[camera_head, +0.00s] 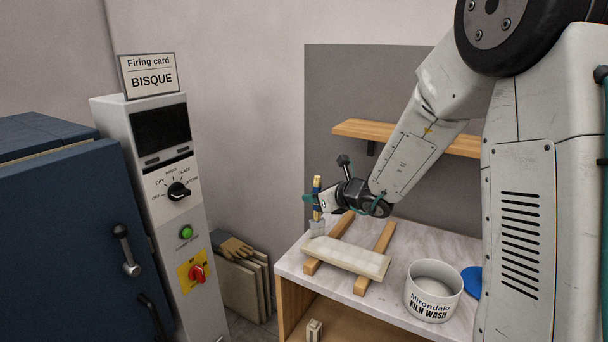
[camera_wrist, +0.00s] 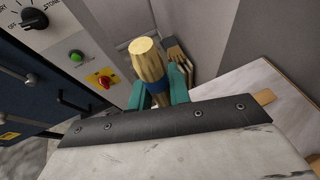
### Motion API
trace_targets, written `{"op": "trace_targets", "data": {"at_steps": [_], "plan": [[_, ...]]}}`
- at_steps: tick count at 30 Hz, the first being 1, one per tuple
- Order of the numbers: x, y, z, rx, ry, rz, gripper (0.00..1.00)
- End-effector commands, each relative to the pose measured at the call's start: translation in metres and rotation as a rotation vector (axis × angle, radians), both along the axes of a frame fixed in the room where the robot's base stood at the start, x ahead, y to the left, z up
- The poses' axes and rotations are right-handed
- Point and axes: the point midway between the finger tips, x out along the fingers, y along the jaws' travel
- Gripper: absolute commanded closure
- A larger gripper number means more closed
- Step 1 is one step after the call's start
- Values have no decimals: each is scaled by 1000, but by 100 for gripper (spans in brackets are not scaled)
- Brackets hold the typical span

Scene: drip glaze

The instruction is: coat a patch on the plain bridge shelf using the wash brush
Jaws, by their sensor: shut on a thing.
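The wash brush has a golden wooden handle (camera_head: 317,184) with a blue band and a pale, wide head (camera_head: 317,229) pointing down. My gripper (camera_head: 317,203) is shut on its handle and holds it upright; in the wrist view the handle (camera_wrist: 148,65) stands between the teal fingers (camera_wrist: 160,92). The bridge shelf is a pale slab (camera_head: 348,257) lying across two wooden strips on the bench. The brush head is at the slab's far left end; I cannot tell whether it touches. The wrist view hides the slab and bristles.
A white kiln wash tub (camera_head: 434,296) stands open on the marbled bench (camera_head: 400,243), right of the slab, beside a blue disc (camera_head: 471,281). A wooden wall shelf (camera_head: 360,130) is behind my arm. The control post (camera_head: 165,235) and blue kiln (camera_head: 60,230) stand left.

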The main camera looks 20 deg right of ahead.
Motion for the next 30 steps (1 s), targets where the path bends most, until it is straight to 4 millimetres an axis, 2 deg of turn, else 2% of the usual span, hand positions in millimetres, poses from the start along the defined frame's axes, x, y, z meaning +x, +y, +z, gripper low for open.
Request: {"op": "trace_targets", "data": {"at_steps": [1,6,18,30], "plan": [[0,-2,16,-3,-8,-3,100],[0,-9,32,-2,-6,-11,100],[0,-3,71,-2,-5,-4,100],[0,0,77,0,-2,-1,100]]}}
